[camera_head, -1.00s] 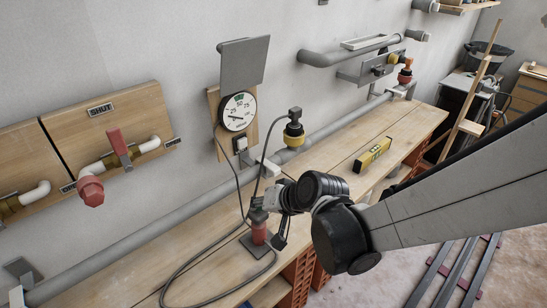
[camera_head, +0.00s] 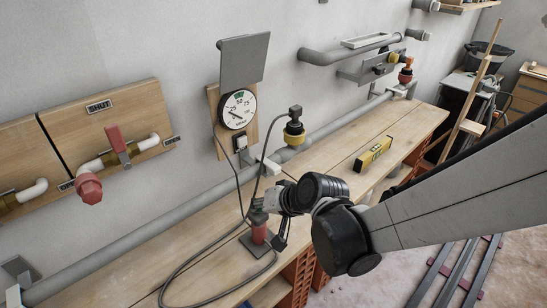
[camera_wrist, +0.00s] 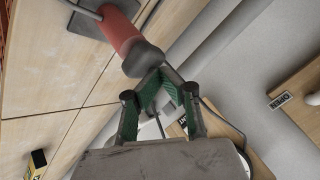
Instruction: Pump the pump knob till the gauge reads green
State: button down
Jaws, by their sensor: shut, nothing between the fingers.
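The hand pump has a red body (camera_head: 259,233) and stands upright on a dark base plate on the bench. Its dark knob (camera_wrist: 143,60) is on top of the red body in the wrist view. My gripper (camera_wrist: 160,76) is shut and empty, with its green-padded fingertips at the knob; I cannot tell whether they touch. In the head view my gripper (camera_head: 268,203) is at the pump's top and partly hides it. The round white gauge (camera_head: 238,110) hangs on a wall board. Its needle seems to point up-left, outside the green band at the top.
A dark hose (camera_head: 178,270) loops over the wooden bench (camera_head: 115,285). A yellow level (camera_head: 373,153) lies to the right. A grey pipe (camera_head: 180,219) runs along the wall. A red-handled valve (camera_head: 119,146) is on the left board under a SHUT sign.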

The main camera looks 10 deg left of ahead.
dwell(0.3)
jog(key=shift+r+p, duration=1.65)
jog(key=shift+r, duration=0.6)
notch_tip(320, 180, up, 5)
jog(key=p, duration=0.3)
jog(key=shift+p, duration=0.3)
